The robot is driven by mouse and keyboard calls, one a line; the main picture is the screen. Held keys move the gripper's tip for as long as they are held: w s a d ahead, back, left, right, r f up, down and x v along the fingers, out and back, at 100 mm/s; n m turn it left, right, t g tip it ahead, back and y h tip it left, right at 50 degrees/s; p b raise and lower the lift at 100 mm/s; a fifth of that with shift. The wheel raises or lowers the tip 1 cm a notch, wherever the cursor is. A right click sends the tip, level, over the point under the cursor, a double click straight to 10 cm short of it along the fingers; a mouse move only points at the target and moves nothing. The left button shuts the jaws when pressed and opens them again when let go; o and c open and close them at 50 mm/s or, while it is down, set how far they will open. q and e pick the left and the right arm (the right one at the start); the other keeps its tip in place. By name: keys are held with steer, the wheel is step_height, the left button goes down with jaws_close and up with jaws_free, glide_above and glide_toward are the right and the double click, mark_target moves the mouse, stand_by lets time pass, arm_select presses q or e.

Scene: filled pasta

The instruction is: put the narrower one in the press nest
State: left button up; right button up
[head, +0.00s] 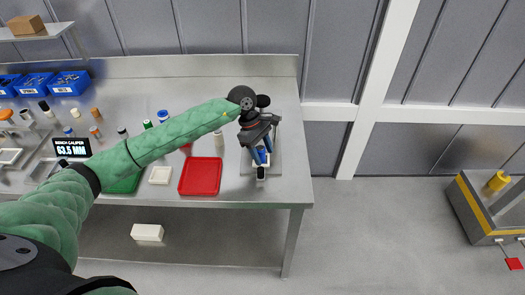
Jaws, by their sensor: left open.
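My left arm reaches across the bench from the left. My left gripper (262,158), with blue fingers, is open and points down over a pale plate (246,166) at the bench's right end. A small dark-topped, pale piece (261,173) shows just below the fingertips; I cannot tell whether it is the press nest or a loose part, or whether the fingers touch it. The gripper and wrist hide much of what stands on the plate. Several small cylinders stand on the left, among them an orange one (94,114); their widths are hard to compare. My right gripper is not in view.
A red tray (201,176), a small white tray (160,175) and a green tray (126,184) lie near the front edge. A caliper display (72,148) reads 63.5 MM. Blue bins (68,83) stand at the back left.

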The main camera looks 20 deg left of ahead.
mark_target(261, 148)
arm_select(q)
steer(key=shift+r, duration=0.25)
steer(key=shift+a+r, duration=0.1)
steer(key=shift+w+a+r+b, duration=0.15)
steer(key=shift+a+r+b, duration=0.15)
steer(key=shift+r, duration=0.35)
steer(key=shift+a+r, duration=0.1)
steer(key=shift+r, duration=0.15)
steer(key=shift+a+r+b, duration=0.1)
steer(key=shift+r+b, duration=0.2)
steer(key=shift+b, duration=0.05)
steer(key=b+v, duration=0.3)
steer(key=v, duration=0.6)
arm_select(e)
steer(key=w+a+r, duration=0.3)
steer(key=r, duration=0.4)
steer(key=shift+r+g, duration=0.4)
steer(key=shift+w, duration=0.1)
